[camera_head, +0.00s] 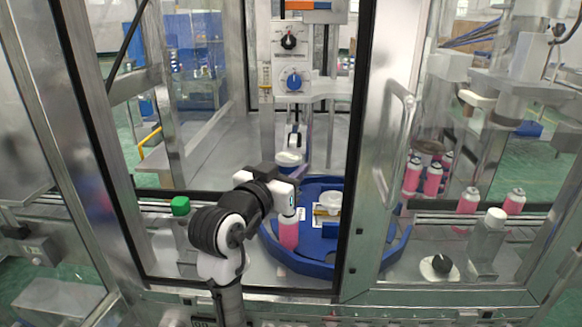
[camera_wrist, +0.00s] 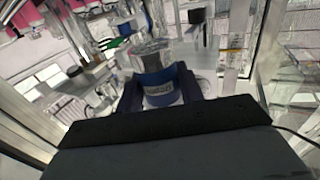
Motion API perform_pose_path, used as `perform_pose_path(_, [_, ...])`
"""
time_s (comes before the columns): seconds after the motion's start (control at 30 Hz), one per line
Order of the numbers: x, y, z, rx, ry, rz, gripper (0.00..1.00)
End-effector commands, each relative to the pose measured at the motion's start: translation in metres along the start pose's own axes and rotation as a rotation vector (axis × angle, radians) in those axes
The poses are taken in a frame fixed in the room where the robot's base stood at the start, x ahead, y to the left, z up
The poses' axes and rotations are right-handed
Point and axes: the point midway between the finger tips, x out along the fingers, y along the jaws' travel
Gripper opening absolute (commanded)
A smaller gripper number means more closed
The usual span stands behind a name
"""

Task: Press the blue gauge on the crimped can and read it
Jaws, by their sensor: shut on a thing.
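My gripper (camera_head: 288,208) reaches through the open front of the machine and is over the top of a pink can (camera_head: 288,234). The can stands upright at the left edge of the blue round fixture (camera_head: 322,262). In the wrist view my two dark fingers (camera_wrist: 160,92) are shut on the blue gauge (camera_wrist: 158,80), a blue body with a pale label or display on its side. Any reading is too small and blurred to make out.
A pale cup-like part (camera_head: 329,201) sits on the fixture. The crimping head with dials (camera_head: 291,80) stands behind. The door frame with a handle (camera_head: 398,140) is close on the right. Several pink cans (camera_head: 432,180) stand behind glass at right. A green block (camera_head: 180,206) is at left.

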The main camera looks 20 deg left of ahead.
Motion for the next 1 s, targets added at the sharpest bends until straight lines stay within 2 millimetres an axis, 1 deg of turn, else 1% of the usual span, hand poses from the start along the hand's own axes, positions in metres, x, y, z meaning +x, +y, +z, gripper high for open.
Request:
perform_pose_path(0.6, [0.000, 0.000, 0.041, 0.001, 0.000, 0.001, 0.10])
perform_pose_path(0.77, [0.000, 0.000, 0.046, 0.001, 0.001, 0.000, 0.10])
perform_pose_path(1.0, [0.000, 0.000, 0.045, 0.001, 0.001, 0.000, 0.10])
